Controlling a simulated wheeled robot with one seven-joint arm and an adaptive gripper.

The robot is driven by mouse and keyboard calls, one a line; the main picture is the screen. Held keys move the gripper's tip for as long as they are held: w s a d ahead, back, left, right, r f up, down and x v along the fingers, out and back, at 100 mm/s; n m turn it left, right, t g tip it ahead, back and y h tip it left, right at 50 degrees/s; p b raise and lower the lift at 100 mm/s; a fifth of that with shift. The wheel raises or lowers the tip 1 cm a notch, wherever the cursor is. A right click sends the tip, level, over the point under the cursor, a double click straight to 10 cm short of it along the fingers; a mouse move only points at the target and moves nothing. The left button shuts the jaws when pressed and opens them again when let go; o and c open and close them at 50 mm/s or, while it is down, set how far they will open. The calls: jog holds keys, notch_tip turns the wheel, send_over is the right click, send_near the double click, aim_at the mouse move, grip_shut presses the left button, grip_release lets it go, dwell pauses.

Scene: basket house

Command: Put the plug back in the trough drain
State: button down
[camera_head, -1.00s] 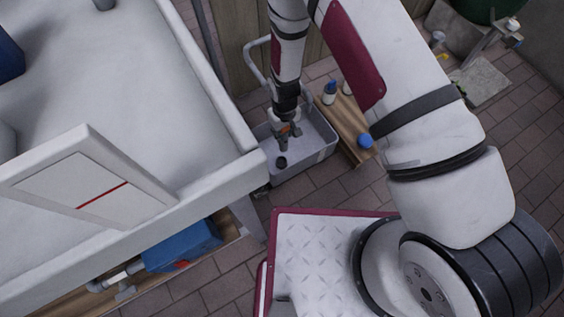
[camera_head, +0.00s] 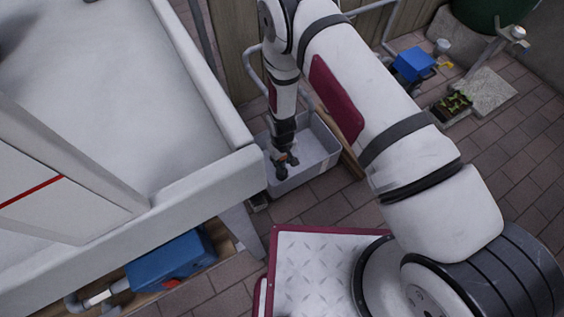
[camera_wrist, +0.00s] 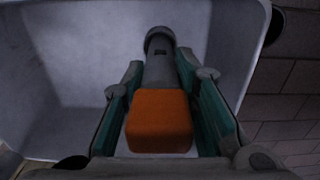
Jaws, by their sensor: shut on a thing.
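My gripper (camera_head: 288,158) points down over the grey basin (camera_head: 318,142) in the head view. In the wrist view my gripper (camera_wrist: 163,118) is shut on an orange block (camera_wrist: 158,122) joined to a grey cylinder (camera_wrist: 158,65) with a dark round end. This piece looks like the plug. In the head view its dark end (camera_head: 281,173) shows below the fingers, within the basin's outline; I cannot tell whether it touches the bottom. The large white trough (camera_head: 110,100) is at the left. I see no drain opening clearly.
A white panel with a red line (camera_head: 60,200) stands at the trough's front. A blue pump-like box (camera_head: 170,262) sits low beneath it. A wooden strip (camera_head: 350,163) lies right of the basin. Brick paving (camera_head: 510,150) is open at the right.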

jog(key=shift+f+b, duration=0.3)
jog(key=shift+f, duration=0.1)
jog(key=c, duration=1.2)
grip_release()
jog(key=shift+c, duration=0.2)
jog(key=shift+r, duration=0.1)
notch_tip(320, 180, up, 13)
jog(key=p, duration=0.5)
jog(key=shift+f, duration=0.2)
